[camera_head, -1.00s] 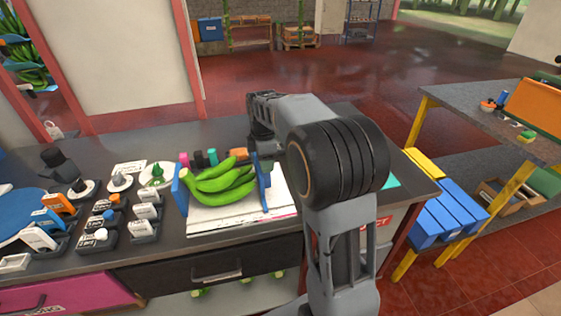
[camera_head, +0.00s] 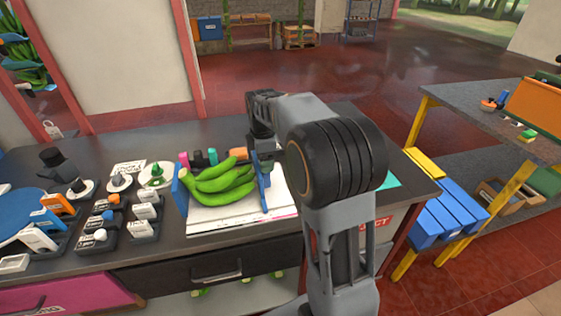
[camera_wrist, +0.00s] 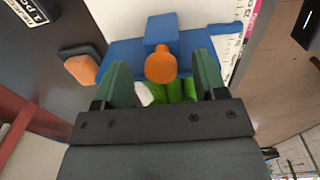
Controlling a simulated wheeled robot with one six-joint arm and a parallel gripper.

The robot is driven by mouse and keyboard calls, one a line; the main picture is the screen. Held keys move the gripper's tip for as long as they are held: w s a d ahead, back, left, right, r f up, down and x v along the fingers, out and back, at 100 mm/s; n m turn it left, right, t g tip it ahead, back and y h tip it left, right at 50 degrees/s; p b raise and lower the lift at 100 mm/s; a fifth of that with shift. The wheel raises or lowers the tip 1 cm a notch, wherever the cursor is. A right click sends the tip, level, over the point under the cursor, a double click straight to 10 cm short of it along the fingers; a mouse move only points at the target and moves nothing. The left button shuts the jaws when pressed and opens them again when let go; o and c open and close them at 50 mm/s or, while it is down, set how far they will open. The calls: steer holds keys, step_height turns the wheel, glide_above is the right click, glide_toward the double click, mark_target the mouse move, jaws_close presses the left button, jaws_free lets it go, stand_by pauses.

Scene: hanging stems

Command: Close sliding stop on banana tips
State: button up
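Green bananas (camera_head: 222,183) lie on a white measuring board (camera_head: 232,218) between a fixed blue end plate (camera_head: 181,192) on the left and the blue sliding stop (camera_head: 264,190) on the right. In the wrist view the sliding stop (camera_wrist: 122,58) carries a blue block with an orange knob (camera_wrist: 160,64). My gripper (camera_wrist: 160,72) is open, its two dark green fingers on either side of the knob with gaps to both. The green banana tips (camera_wrist: 176,92) show partly between the fingers. In the head view my gripper (camera_head: 264,158) is over the stop, its fingers mostly hidden.
Pink, black, green and orange pieces (camera_head: 197,158) lie behind the bananas. Black trays with labelled cards (camera_head: 145,212) stand on the left of the dark counter (camera_head: 215,240). Blue bins (camera_head: 440,213) stand on a rack at right. An orange-topped piece (camera_wrist: 80,68) lies near the stop.

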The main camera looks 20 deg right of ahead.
steer(key=shift+s+f, duration=0.25)
steer(key=shift+f, duration=0.8)
steer(key=shift+r+p, duration=0.2)
steer(key=shift+p, duration=0.15)
steer(key=shift+w+r+g+p, duration=0.3)
steer(key=shift+w+r+p, duration=0.1)
steer(key=shift+p, duration=0.15)
step_height(320, 180, up, 4)
steer(key=p, duration=0.2)
steer(key=shift+s+a+f+p, duration=0.1)
steer(key=shift+s+p, duration=0.05)
steer(key=shift+p, duration=0.2)
step_height(320, 180, up, 4)
steer(key=p, duration=0.3)
steer(key=shift+f, duration=0.25)
